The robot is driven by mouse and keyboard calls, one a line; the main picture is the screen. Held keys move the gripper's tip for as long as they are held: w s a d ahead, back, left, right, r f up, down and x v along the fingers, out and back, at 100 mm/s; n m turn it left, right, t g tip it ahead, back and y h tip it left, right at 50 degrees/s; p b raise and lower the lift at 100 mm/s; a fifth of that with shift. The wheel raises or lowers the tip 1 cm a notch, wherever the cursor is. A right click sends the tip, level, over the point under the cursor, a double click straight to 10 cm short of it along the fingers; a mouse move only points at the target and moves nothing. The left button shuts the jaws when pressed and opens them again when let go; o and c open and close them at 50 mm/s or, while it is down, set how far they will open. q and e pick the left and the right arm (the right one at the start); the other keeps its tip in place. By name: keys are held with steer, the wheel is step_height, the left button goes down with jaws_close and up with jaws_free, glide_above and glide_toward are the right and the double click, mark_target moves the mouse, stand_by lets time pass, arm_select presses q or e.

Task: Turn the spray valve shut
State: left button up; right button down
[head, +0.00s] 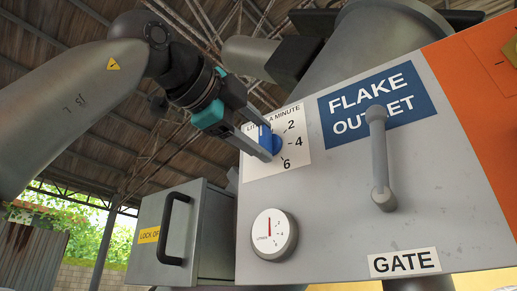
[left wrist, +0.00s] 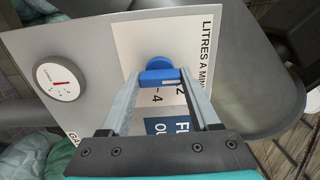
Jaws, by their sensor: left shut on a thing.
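The spray valve is a blue knob (head: 274,144) on a white scale plate (head: 289,161) marked 2, 4 and 6 litres a minute, on the grey panel. My left gripper (head: 264,144) reaches in from the left, its fingers at the knob. In the left wrist view my left gripper (left wrist: 160,80) has one finger on each side of the blue knob's bar (left wrist: 160,78) and is shut on it. The fingers partly cover the scale. A round white dial (head: 274,235) with a red needle sits below; it also shows in the left wrist view (left wrist: 58,82). My right gripper is not seen.
A grey gate lever (head: 380,155) stands out from the panel right of the knob, near the blue "FLAKE OUTLET" sign (head: 345,102). A "LOCK OFF" box (head: 215,235) with a black handle is at lower left. An orange panel (head: 480,120) is at far right.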

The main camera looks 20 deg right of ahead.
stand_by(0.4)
arm_select(q)
steer(key=o, duration=1.4)
steer(key=shift+c, duration=0.2)
steer(key=b+v, duration=0.3)
steer(key=v, duration=1.2)
